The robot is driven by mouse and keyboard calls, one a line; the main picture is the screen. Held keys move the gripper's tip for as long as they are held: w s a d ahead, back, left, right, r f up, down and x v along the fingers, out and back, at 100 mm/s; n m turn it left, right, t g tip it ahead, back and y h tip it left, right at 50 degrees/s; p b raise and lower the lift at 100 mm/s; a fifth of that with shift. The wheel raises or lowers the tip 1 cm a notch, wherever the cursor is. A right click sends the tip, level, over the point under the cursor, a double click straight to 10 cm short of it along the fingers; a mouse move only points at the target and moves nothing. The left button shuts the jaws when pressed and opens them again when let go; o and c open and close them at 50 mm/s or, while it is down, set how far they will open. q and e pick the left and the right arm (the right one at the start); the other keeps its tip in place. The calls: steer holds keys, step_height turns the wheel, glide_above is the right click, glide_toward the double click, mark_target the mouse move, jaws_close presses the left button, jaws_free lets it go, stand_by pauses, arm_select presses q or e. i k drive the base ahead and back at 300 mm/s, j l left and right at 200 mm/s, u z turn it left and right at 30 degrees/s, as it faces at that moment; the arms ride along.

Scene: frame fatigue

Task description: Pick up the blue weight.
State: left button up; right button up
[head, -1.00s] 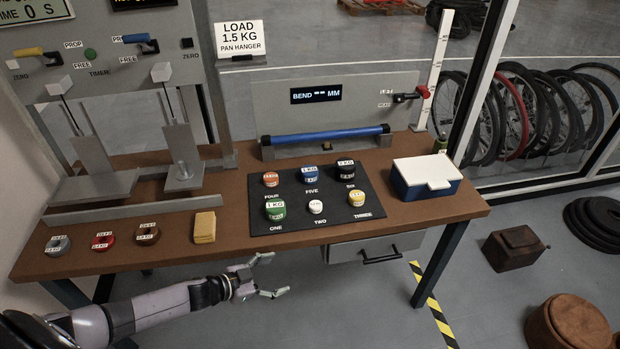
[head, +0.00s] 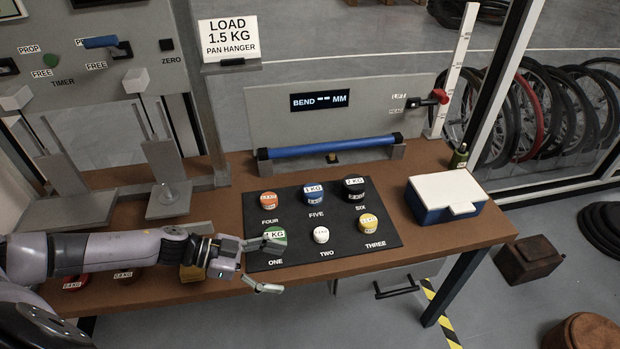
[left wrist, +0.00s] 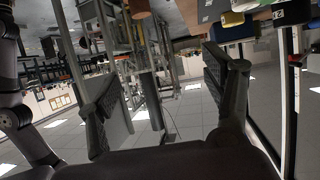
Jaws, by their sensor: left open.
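The blue weight (head: 313,194) stands upright on the black mat (head: 346,229) at the spot marked FIVE, between the orange weight (head: 268,202) and the black weight (head: 354,189). My left gripper (head: 270,266) is open and empty at the mat's front left corner. Its upper finger overlaps the green weight (head: 274,236) in the picture; I cannot tell whether they touch. The gripper is in front of the blue weight and to its left, apart from it. In the left wrist view, the open fingers (left wrist: 165,95) have nothing between them. My right gripper is not in view.
A small white weight (head: 321,235) and a yellow weight (head: 368,224) stand on the front row. A blue box with a white lid (head: 446,194) stands right of the mat. A blue bar (head: 330,147) runs behind it. My left arm covers the table's left front.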

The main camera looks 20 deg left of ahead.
mark_target(313, 192)
steer(key=i+j, duration=0.7)
steer(key=i, duration=0.1)
